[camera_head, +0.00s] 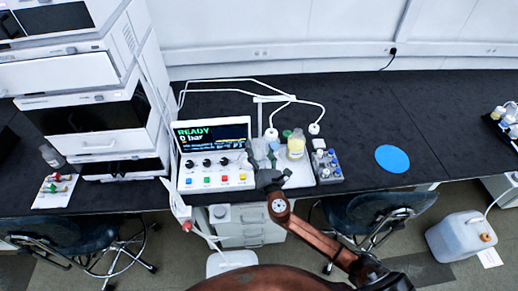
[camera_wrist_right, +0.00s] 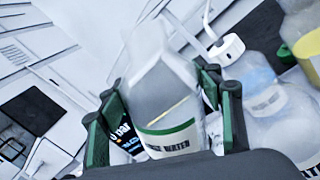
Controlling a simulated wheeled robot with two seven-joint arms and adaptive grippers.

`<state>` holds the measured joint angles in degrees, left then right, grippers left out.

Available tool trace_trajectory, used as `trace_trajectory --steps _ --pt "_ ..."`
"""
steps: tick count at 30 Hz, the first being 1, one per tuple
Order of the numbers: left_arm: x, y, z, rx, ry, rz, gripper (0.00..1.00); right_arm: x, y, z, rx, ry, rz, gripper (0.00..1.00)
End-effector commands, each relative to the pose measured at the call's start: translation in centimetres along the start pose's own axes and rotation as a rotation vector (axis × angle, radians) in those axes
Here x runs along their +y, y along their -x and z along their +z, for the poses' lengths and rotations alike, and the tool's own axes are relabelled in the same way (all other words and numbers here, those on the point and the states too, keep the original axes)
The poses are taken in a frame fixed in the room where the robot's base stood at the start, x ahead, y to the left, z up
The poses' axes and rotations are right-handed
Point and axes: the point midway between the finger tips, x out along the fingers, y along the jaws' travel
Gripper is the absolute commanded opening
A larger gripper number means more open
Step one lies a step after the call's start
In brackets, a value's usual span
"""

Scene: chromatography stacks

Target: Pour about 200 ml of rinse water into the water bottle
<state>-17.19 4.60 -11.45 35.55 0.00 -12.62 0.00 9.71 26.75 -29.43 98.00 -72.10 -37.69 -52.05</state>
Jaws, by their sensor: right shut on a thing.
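My right gripper (camera_head: 268,180) is at the front edge of the bench, beside the group of bottles. In the wrist view its fingers (camera_wrist_right: 168,120) are shut on a clear, square-shouldered rinse water bottle (camera_wrist_right: 160,80), with a green-striped label partly hidden by the gripper. I cannot tell how far this bottle is tilted or whether it is off the bench. A second clear bottle, the water bottle (camera_wrist_right: 285,125), stands close to the right of it with a label ending in "WATER". My left gripper is not in view.
A yellow-labelled bottle (camera_head: 295,147) stands behind, with a rack of small vials (camera_head: 326,165) to its right. A control box reading READY (camera_head: 213,157) is to the left. White tubes with caps (camera_head: 314,128) hang over the bottles. A blue disc (camera_head: 392,158) lies on clear bench.

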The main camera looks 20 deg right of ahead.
Motion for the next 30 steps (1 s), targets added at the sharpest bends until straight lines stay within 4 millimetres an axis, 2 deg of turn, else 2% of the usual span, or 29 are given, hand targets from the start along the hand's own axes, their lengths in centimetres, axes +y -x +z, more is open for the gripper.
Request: trace_trajectory --steps 13,30 --pt "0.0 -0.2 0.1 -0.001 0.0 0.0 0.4 0.1 0.0 0.1 -0.005 -0.01 0.002 0.09" --pt "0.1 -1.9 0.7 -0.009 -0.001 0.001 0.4 0.2 -0.1 -0.4 -0.023 -0.104 0.002 0.09"
